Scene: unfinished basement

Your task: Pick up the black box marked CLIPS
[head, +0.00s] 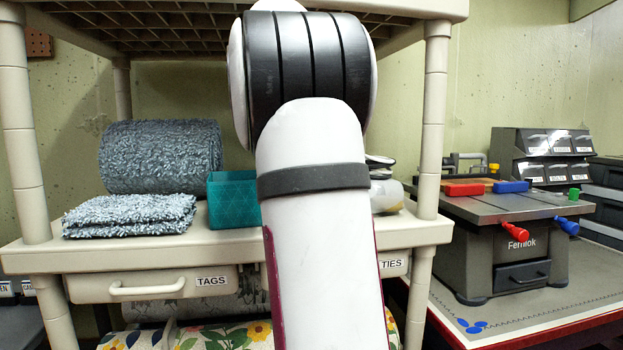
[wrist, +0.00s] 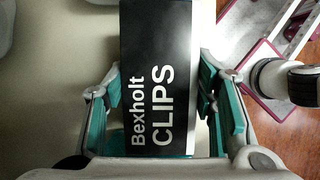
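The black box marked CLIPS (wrist: 160,35) fills the middle of the wrist view, with white lettering "Bexholt CLIPS" on the face towards the camera. My gripper (wrist: 160,75) is open around it, one teal-padded finger on each side. The gaps beside the box are narrow, and I cannot tell whether either pad touches it. The lower end of the box meets my gripper's palm in the picture. In the head view my arm covers the middle of the shelf, so the box and gripper are hidden there.
The cream shelf (head: 130,255) holds a grey rolled mat (head: 160,157), folded grey cloth (head: 130,215) and a teal bin (head: 234,200). Shelf posts and an upper shelf enclose the space. A bench machine (head: 510,240) stands on a table at right.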

